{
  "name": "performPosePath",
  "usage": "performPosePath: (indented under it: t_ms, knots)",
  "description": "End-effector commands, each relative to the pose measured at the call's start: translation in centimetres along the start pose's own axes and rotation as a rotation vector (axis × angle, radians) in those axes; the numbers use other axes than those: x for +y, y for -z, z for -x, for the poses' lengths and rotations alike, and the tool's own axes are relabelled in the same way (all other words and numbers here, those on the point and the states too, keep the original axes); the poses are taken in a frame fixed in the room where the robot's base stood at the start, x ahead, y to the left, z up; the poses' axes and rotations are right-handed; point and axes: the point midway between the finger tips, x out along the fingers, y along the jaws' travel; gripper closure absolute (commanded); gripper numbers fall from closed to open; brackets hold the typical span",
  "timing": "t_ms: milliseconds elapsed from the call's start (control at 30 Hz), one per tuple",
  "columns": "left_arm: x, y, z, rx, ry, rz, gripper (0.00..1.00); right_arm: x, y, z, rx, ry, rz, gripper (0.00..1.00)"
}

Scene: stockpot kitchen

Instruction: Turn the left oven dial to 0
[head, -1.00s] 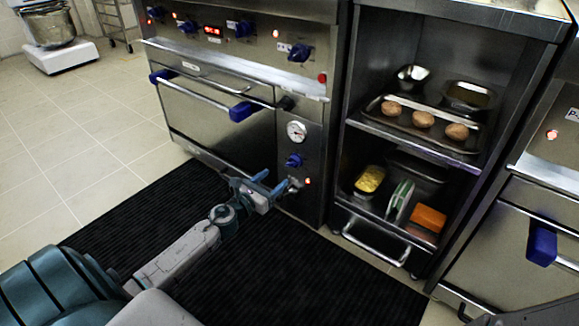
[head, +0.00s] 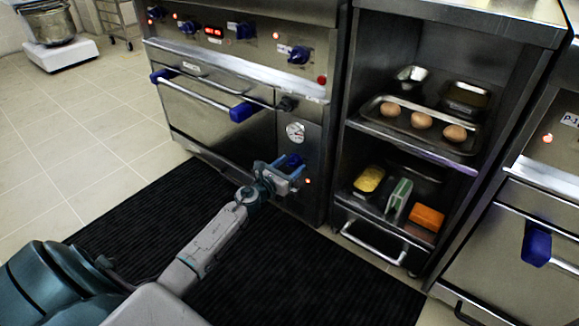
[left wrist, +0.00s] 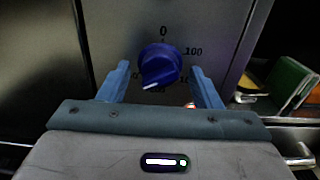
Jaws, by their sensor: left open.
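The blue oven dial (left wrist: 160,65) shows in the left wrist view on a steel panel, with a 0 mark above it and 100 to its upper right. Its white pointer mark faces down and slightly left, away from the 0. In the head view the dial (head: 294,162) sits low on the oven's right panel, below a round gauge (head: 295,132). My left gripper (head: 283,168) is open in front of it. In the left wrist view its blue fingers (left wrist: 160,85) stand apart, one on each side of the dial; contact is not visible. My right gripper is not in view.
The oven door handle (head: 205,100) is to the left of the panel. Several more blue knobs (head: 299,54) line the upper panel. An open shelf unit (head: 405,142) with trays and food stands to the right. A black mat (head: 285,270) covers the floor in front.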

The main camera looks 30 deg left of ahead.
Motion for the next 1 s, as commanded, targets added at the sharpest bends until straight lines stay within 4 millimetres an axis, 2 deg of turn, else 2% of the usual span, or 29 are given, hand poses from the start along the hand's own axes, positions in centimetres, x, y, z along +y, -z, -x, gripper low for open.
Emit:
performPosePath:
  t_ms: [33,233,667,833,1000]
  knots:
    - [0.0,0.0,0.0,0.000,0.000,0.000,0.47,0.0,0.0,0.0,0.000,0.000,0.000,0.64]
    - [0.0,0.0,0.0,0.000,0.000,0.000,0.86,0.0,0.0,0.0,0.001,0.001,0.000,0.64]
    - [0.0,-0.1,0.0,0.000,0.000,0.083,0.86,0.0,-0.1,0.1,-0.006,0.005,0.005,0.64]
    - [0.0,-0.1,0.0,0.001,-0.001,0.200,0.86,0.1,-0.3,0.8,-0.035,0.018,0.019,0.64]
    - [0.0,-0.1,0.0,0.001,-0.002,0.356,0.86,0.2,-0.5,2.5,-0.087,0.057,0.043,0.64]
